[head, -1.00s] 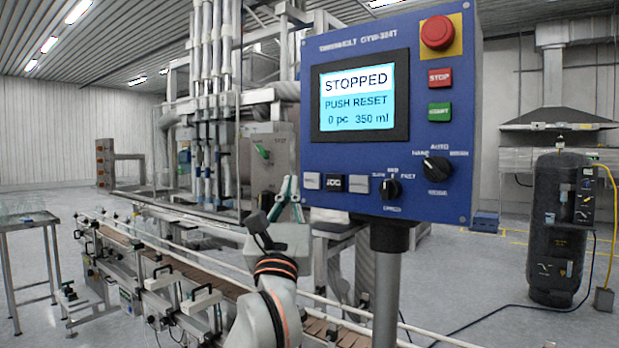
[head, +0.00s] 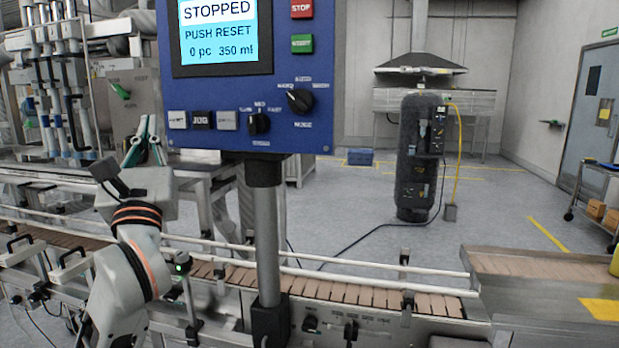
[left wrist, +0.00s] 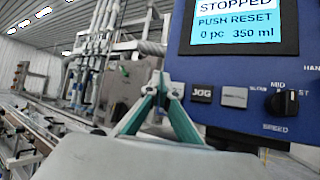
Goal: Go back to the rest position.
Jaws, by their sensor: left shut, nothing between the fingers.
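My left gripper (head: 146,128) is left of the lower left corner of the blue control panel (head: 300,133). Its green-edged fingers point up and meet at the tips, with nothing between them. In the left wrist view the shut fingertips (left wrist: 161,80) appear beside the panel's lower left edge, near the JOG button (left wrist: 202,93); I cannot tell whether they touch the panel. The panel's screen (head: 218,30) reads STOPPED, PUSH RESET, 0 pc, 350 ml. My right gripper is not in view.
The panel's grey post (head: 267,230) stands in front of the conveyor (head: 350,293), which runs across the view. The filler's nozzle tubes (head: 60,100) are at the left. A dark tank (head: 420,160) stands on open floor behind. A cart (head: 592,200) is at the far right.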

